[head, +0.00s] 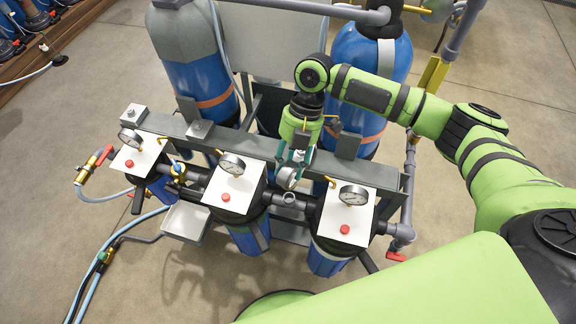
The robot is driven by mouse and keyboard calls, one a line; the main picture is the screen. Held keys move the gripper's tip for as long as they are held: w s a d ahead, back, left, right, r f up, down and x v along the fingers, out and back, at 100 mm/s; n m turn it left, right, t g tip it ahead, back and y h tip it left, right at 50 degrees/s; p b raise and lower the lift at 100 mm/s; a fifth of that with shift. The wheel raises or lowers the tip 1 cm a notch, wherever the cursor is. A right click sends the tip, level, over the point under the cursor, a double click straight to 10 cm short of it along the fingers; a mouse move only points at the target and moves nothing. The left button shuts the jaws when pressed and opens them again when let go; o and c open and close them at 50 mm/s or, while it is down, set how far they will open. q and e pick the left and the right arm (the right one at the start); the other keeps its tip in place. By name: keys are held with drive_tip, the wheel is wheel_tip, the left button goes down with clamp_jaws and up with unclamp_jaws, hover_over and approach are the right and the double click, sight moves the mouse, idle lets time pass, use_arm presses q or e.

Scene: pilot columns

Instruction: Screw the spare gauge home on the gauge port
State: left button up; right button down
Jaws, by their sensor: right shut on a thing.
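The spare gauge (287,178), a small round dial with a pale face, is held in the teal fingers of my right gripper (294,160). The gripper points down, in front of the grey beam, and is shut on the gauge. An open grey stub (290,199), which looks like the gauge port, stands on the dark pipe between the middle and right filter housings. The gauge is just above this stub. I cannot tell whether its thread touches the stub. My left gripper is not in view.
Three white-topped filter housings bear gauges: left (131,138), middle (232,165) and right (353,196). The grey beam (262,147) runs behind them. Blue tanks (193,66) stand at the back. A grey tray (186,222) hangs at front left. Hoses lie on the left floor.

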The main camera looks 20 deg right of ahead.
drive_tip(key=f+n, duration=0.1)
drive_tip(key=w+f+n+g+h, duration=0.1)
drive_tip(key=n, duration=0.1)
drive_tip(key=shift+n, duration=0.3)
wheel_tip(320, 180, down, 5)
drive_tip(key=b, duration=0.3)
drive_tip(key=shift+b, duration=0.4)
drive_tip(key=shift+p, duration=0.35)
idle(1.3)
drive_tip(key=shift+f+b, duration=0.9)
drive_tip(key=shift+f, duration=0.3)
idle(0.5)
